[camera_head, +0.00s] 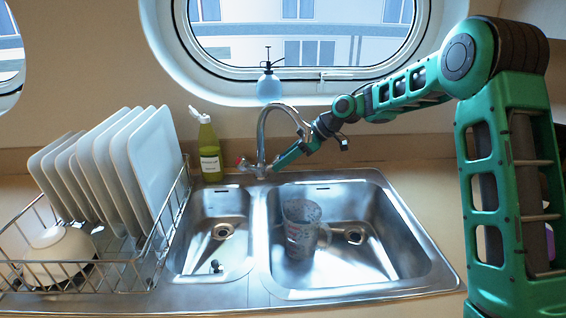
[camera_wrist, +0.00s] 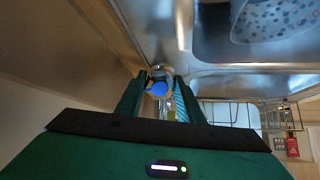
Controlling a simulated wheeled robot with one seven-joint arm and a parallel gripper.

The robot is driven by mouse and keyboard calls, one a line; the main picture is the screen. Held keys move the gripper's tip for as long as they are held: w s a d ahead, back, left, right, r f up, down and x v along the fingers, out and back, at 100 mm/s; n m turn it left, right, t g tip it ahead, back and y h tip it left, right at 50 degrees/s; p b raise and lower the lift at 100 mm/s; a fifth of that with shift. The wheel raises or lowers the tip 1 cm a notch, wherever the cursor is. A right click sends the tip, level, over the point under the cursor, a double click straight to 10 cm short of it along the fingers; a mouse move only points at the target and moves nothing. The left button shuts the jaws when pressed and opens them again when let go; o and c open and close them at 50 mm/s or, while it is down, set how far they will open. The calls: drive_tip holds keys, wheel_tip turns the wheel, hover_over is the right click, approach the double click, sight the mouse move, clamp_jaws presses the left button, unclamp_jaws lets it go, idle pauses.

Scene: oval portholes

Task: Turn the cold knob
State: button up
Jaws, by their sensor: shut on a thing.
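The chrome faucet (camera_head: 262,140) stands behind the double sink, with its red-marked knob (camera_head: 241,161) on the left side. The cold knob (camera_wrist: 158,89) shows as a blue disc in the wrist view. It lies between the two green fingers of my gripper (camera_wrist: 160,84), which is shut on it. In the head view my gripper (camera_head: 276,164) reaches in from the right, at the right side of the faucet base. There the cold knob is hidden by the gripper.
A speckled cup (camera_head: 300,228) stands in the right basin (camera_head: 385,255); the left basin has a small dark object. A dish rack with white plates (camera_head: 140,160) stands left. A yellow-green bottle (camera_head: 209,155) is behind the sink. A blue spray bottle (camera_head: 269,86) is by the window.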

drive_tip(key=shift+w+r+m, duration=0.1)
drive_tip(key=shift+m, duration=0.2)
drive_tip(key=o, duration=1.1)
drive_tip(key=shift+c, duration=0.2)
drive_tip(key=v, duration=1)
drive_tip(key=shift+d+r, duration=0.2)
drive_tip(key=shift+d, duration=0.15)
